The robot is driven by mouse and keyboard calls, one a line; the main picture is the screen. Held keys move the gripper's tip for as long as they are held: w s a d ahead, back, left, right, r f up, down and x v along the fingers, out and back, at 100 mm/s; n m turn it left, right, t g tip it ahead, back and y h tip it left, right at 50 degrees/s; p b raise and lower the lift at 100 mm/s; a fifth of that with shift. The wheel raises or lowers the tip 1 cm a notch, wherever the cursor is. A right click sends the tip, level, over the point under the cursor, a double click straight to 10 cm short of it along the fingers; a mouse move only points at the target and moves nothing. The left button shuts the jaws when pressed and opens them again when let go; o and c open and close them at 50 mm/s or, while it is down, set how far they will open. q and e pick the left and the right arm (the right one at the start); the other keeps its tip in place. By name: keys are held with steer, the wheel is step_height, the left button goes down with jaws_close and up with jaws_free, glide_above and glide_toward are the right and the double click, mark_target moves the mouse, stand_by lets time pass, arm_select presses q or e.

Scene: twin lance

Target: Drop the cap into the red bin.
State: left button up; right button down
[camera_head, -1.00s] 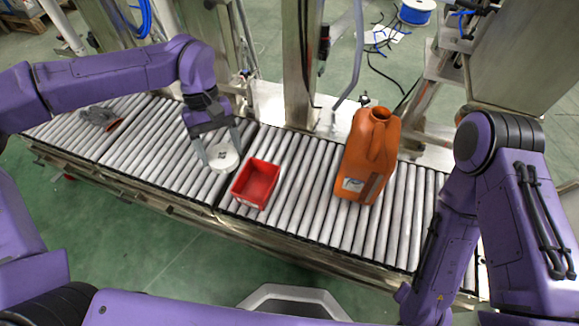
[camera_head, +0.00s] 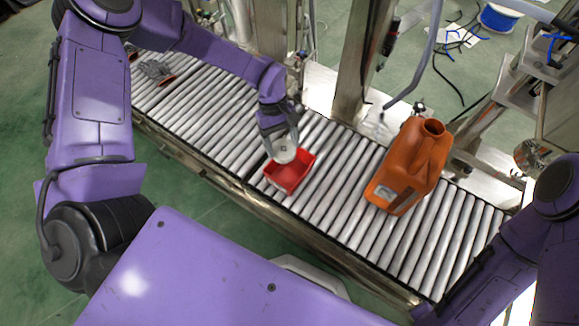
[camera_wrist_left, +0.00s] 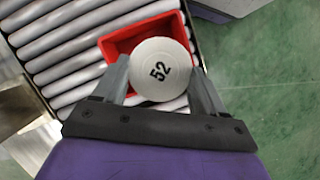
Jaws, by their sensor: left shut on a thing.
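The red bin (camera_head: 290,178) is a small open box on the roller conveyor. In the head view the cap is over the bin's back left part. In the left wrist view the cap covers much of the bin (camera_wrist_left: 118,44). My right gripper is out of view; only part of its arm shows at the right.
An orange jug (camera_head: 411,165) stands on the conveyor (camera_head: 335,192) right of the bin. A grey object with a reddish part (camera_head: 156,71) lies at the far left end. Metal posts (camera_head: 362,60) rise behind the conveyor. Rollers between bin and jug are clear.

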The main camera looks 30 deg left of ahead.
arm_select(q)
step_height(320, 180, down, 2)
steer(key=shift+b, duration=0.45)
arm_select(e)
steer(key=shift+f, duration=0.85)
arm_select(q)
steer(key=shift+r, duration=0.1)
steer(key=o, duration=1.1)
steer(key=p+v, duration=0.2)
steer(key=v, duration=0.8)
steer(key=shift+r, duration=0.2)
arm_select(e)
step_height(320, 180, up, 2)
arm_select(q)
steer(key=shift+a, duration=0.1)
